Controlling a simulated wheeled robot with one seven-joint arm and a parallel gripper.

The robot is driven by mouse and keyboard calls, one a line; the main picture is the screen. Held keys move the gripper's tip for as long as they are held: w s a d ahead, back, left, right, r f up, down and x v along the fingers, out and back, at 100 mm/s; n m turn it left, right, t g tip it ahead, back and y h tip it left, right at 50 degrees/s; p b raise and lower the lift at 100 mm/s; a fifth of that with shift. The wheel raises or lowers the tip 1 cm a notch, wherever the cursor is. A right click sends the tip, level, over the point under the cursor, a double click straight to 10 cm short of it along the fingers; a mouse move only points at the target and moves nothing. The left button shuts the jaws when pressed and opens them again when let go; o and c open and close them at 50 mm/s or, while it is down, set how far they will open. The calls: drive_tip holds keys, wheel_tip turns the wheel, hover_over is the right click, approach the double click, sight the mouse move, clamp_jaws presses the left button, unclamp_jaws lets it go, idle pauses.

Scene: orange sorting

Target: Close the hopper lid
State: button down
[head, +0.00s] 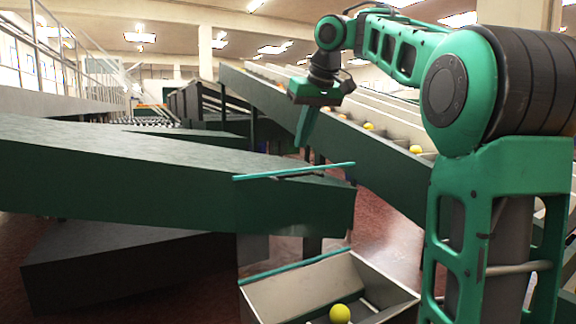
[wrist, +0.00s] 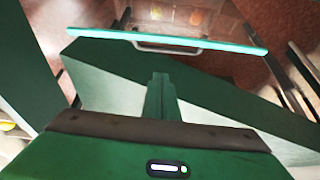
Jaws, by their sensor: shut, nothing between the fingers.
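The hopper (head: 395,292) is a grey open-topped bin at the bottom of the head view, with a yellow-orange fruit (head: 340,313) in it. Its lid appears to be a clear panel standing raised at the hopper's back left, with a teal upper edge (head: 293,172) and another teal strip (head: 296,266) at the hopper rim. In the wrist view the lid's teal edge (wrist: 170,41) and a grey handle (wrist: 168,48) lie beyond the fingers, with blurred fruit behind the clear panel. My gripper (head: 304,138) is shut and empty, pointing down, above and apart from the lid; its fingers also show in the wrist view (wrist: 161,92).
A large dark green beam-like chute side (head: 150,175) runs behind the lid on the left. A sloping conveyor (head: 330,130) with several oranges rises at the back right. Red-brown floor (head: 385,235) shows between them.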

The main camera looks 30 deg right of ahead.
drive_tip(key=s+x, duration=0.1)
drive_tip(key=x, duration=0.7)
drive_tip(key=shift+s+f, duration=0.2)
drive_tip(key=shift+f, duration=0.2)
idle(0.5)
